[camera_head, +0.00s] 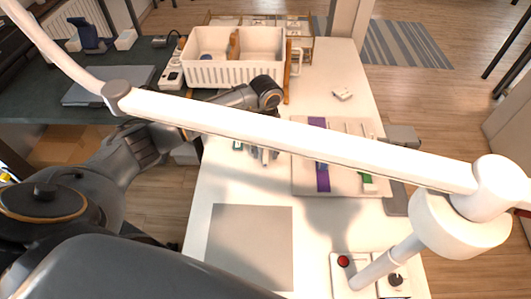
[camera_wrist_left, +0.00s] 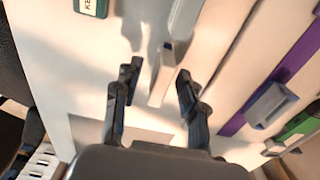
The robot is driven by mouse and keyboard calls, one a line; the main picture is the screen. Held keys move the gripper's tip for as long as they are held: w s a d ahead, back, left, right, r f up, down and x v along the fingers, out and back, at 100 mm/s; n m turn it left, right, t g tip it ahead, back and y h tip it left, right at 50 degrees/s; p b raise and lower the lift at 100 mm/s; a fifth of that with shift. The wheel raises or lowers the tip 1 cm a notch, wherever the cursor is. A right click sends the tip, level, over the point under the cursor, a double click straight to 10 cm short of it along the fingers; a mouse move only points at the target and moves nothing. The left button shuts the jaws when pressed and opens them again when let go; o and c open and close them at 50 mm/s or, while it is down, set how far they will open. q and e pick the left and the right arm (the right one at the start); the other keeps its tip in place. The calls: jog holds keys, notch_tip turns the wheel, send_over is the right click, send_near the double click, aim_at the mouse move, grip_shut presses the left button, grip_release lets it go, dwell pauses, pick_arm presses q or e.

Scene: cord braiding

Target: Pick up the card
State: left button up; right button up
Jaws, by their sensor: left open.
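My left gripper (camera_head: 264,155) hangs low over the white table in the head view, partly behind a white bar. In the left wrist view the same gripper (camera_wrist_left: 157,74) has its two dark fingers spread apart. A narrow pale strip with a grey upper end (camera_wrist_left: 166,68) shows between and beyond the fingertips; I see no finger closed on it. A small green-and-white labelled card (camera_wrist_left: 92,6) lies at the top left of the wrist view, cut by the edge and apart from the fingers. My right gripper is not in view.
A board (camera_head: 348,187) with purple and green strips lies right of the gripper. A grey mat (camera_head: 250,245) lies nearer. A white basket (camera_head: 230,72) stands behind. A jointed white lamp-like arm (camera_head: 300,138) crosses above the table. A red-button device (camera_head: 344,261) sits at the front right.

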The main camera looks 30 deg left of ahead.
pick_arm(q)
jog(key=shift+c, duration=0.6)
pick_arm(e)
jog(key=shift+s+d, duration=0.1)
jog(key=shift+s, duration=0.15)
pick_arm(q)
jog(key=c, duration=0.7)
grip_shut()
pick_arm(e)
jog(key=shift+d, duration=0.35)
pick_arm(q)
jog(key=shift+r, duration=0.15)
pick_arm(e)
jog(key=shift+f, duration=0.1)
pick_arm(q)
jog(key=shift+r+b, duration=0.35)
jog(key=shift+r, duration=0.2)
jog(key=w+d+r+b, duration=0.5)
jog(key=w+d+r, duration=0.2)
jog(key=w+r, duration=0.4)
jog(key=shift+w+d+r, duration=0.4)
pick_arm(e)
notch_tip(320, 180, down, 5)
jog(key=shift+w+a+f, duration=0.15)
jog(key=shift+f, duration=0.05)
